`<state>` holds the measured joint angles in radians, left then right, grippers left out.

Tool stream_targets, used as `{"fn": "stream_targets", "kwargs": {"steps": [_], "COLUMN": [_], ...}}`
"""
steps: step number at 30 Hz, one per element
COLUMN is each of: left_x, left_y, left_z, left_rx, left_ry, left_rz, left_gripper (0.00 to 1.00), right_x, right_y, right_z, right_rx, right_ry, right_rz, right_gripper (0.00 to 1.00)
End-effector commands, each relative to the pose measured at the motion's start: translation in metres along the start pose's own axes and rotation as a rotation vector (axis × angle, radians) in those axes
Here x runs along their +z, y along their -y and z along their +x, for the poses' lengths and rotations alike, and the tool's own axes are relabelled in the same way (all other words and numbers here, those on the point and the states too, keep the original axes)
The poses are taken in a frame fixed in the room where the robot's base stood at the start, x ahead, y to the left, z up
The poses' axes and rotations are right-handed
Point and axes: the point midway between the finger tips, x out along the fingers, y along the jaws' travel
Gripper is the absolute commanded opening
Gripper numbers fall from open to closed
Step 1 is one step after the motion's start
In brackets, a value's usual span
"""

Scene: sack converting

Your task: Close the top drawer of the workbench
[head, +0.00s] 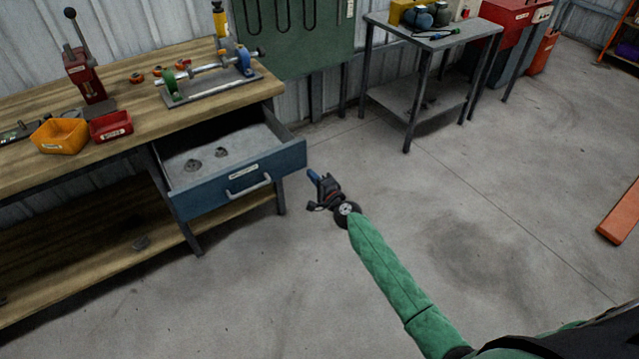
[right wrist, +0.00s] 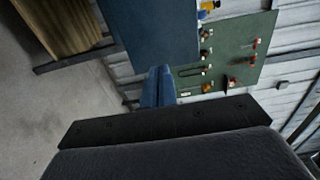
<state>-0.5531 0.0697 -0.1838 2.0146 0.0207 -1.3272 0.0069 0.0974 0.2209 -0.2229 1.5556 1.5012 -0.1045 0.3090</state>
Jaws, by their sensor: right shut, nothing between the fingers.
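The top drawer of the workbench (head: 215,72) is blue and pulled well out, with a pale handle (head: 248,187) on its front (head: 195,202). Its open inside shows a grey floor with two small round parts. My right gripper (head: 312,175) is just right of the drawer's right front corner, fingers together and empty. In the right wrist view the shut blue fingertips (right wrist: 160,70) point toward a large blue panel (right wrist: 155,30), which looks like the drawer; I cannot tell whether they touch it. My left gripper is not in view.
On the bench stand a red press (head: 85,78), a shaft fixture (head: 208,80), an orange bin (head: 60,136) and a red bin (head: 111,126). A grey side table (head: 440,40) stands at the back. The floor right of the drawer is clear.

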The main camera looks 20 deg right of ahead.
Motion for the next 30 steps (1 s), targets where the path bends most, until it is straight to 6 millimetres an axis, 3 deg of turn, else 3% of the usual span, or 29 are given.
{"fn": "stream_targets", "kwargs": {"steps": [6, 13, 30], "left_x": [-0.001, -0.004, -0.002], "left_y": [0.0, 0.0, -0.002], "left_z": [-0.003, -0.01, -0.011], "left_rx": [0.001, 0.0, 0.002], "left_ry": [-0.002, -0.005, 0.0], "left_rz": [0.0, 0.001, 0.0], "left_gripper": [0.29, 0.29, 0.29], "right_x": [0.001, 0.001, 0.0], "right_y": [0.001, 0.0, 0.0], "right_z": [0.036, 0.063, 0.073], "right_rx": [-0.001, 0.0, 0.0], "right_ry": [0.0, 0.0, 0.0], "right_rz": [0.001, 0.0, -0.002], "right_gripper": [0.0, 0.0, 0.0]}}
